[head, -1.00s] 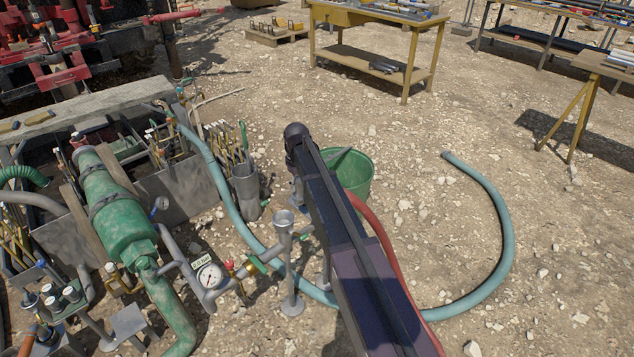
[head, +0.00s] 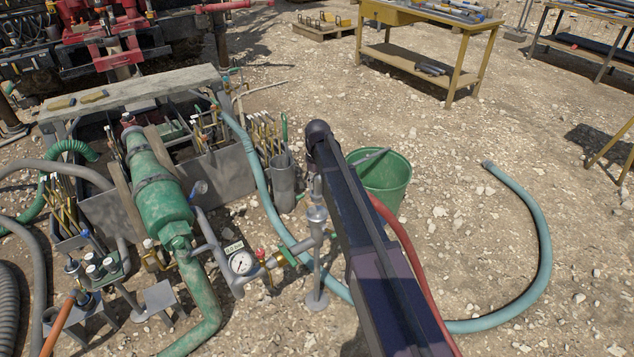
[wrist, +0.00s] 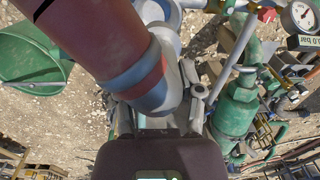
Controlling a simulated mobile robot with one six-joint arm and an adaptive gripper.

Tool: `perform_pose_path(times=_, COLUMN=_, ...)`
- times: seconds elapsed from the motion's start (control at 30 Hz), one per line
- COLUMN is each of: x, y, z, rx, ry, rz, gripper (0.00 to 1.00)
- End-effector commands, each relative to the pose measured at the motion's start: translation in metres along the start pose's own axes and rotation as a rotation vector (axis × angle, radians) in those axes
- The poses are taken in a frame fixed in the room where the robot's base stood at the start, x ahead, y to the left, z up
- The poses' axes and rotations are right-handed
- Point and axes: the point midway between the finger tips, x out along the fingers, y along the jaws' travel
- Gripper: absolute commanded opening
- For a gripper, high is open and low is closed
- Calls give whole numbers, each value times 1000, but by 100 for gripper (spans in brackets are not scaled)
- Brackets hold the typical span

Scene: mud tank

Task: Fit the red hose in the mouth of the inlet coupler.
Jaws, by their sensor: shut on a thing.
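The red hose (head: 408,243) runs down along the right side of my arm in the head view. In the wrist view the red hose (wrist: 95,35) crosses from the upper left, and its grey-blue banded end lies between my fingers. My gripper (wrist: 160,106) is shut on it. In the head view the inlet coupler (head: 317,222) is a grey upright fitting on a stand, just left of my arm. A grey part stands right over its mouth, so the mouth is hidden. I cannot tell whether the hose end is inside it.
A pressure gauge (head: 241,263) and valve pipes stand left of the coupler, beside a green pump (head: 160,190). A green bucket (head: 388,182) stands behind my arm. A blue hose (head: 545,235) curves over the ground. Open gravel lies to the right.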

Motion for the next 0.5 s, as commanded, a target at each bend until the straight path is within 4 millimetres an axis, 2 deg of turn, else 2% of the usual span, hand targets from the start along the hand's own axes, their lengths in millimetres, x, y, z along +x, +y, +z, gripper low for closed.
perform_pose_path(times=0.3, x=21, y=1, z=-1, rx=0, ry=0, rz=0, gripper=0)
perform_pose_path(times=0.5, x=26, y=1, z=-1, rx=0, ry=0, rz=0, gripper=0)
